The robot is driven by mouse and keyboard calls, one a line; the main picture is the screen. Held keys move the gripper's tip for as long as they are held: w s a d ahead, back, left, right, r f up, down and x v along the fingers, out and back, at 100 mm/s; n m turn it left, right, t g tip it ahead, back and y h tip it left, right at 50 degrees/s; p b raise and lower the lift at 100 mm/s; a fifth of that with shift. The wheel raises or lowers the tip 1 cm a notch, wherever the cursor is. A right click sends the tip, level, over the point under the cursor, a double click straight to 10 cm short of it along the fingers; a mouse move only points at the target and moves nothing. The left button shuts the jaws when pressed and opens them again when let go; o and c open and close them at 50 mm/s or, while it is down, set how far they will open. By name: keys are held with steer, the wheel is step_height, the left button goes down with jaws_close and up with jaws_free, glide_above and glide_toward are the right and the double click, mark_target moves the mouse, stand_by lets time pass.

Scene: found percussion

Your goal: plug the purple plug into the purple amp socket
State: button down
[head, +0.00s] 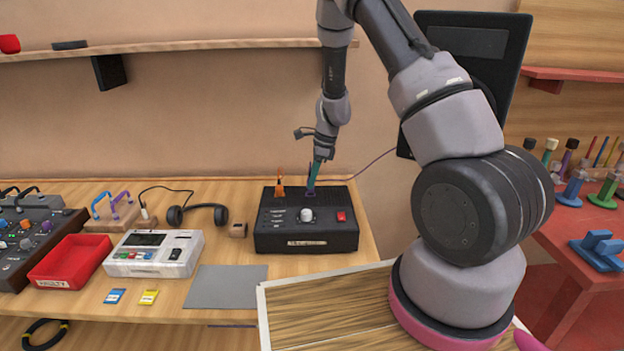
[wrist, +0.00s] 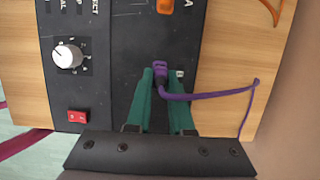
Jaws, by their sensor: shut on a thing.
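The amp (head: 305,238) is a black box on the wooden bench, with a white knob and a red switch. My gripper (head: 313,178) points down at the back of the amp's top. In the wrist view its green fingers (wrist: 163,78) are shut on the purple plug (wrist: 160,66), whose purple cable (wrist: 215,95) runs off to the right. The plug is at the amp's top face, beside a small white label. The purple socket is hidden under the plug and fingers, and I cannot tell whether the plug is fully seated.
An orange plug (head: 280,185) stands upright on the amp, left of my gripper. Headphones (head: 198,214), a white device (head: 153,254), a red tray (head: 70,261) and a grey mat (head: 226,287) lie to the left. My arm covers much of the right side.

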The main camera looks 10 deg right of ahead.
steer(key=shift+f, duration=1.2)
steer(key=c, duration=0.7)
jaws_free()
steer(key=v, duration=1)
steer(key=shift+r, duration=0.35)
